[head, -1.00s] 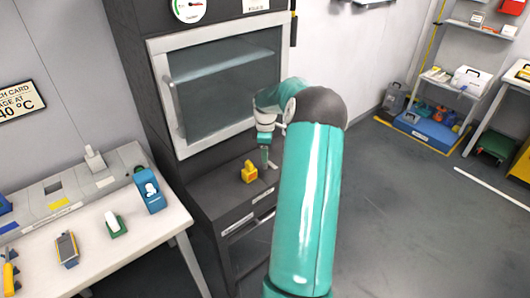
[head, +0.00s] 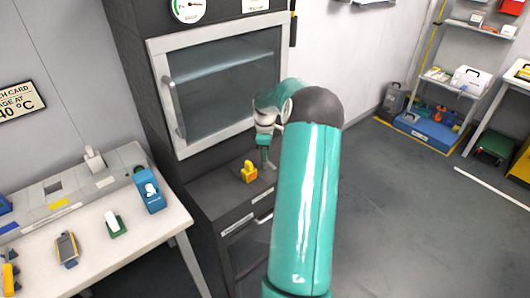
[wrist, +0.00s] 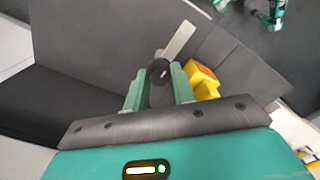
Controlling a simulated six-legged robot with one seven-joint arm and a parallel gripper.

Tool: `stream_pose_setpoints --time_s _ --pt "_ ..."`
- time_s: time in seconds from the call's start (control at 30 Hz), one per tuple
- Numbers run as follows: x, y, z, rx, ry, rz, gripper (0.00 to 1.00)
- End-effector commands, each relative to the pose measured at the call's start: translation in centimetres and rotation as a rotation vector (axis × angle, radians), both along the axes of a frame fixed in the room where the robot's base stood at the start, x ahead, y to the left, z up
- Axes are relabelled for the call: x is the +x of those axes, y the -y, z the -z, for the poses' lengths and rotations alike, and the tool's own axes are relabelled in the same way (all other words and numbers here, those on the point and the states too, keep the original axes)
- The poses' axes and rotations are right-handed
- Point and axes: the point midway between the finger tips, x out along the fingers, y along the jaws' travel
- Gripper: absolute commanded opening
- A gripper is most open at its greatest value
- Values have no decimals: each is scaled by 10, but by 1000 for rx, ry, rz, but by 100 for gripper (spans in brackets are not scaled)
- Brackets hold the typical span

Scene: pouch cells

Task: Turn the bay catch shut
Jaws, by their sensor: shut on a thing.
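The bay catch shows in the wrist view as a dark round knob (wrist: 159,70) between my two teal fingers, on the dark grey ledge below the glass-fronted cabinet. My gripper (wrist: 158,92) is shut on this knob. In the head view my gripper (head: 266,160) points down onto the ledge and hides the knob. A pale bar (wrist: 180,40) runs away from the knob in the wrist view; I cannot tell whether it is part of the catch.
A yellow block (head: 248,172) stands on the ledge (head: 215,191) close beside my gripper; it also shows in the wrist view (wrist: 203,83). The cabinet door (head: 220,85) is closed behind. A white table (head: 150,225) with small fixtures stands at left. Open floor lies right.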

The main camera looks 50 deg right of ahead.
Motion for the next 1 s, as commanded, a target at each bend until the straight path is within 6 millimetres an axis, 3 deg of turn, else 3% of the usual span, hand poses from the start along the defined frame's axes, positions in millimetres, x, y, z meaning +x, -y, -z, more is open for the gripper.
stream_pose_setpoints --time_s 0.27,1.0 --pt "2 -1 0 -1 1 175 2" --pt "2 -1 0 -1 2 872 2"
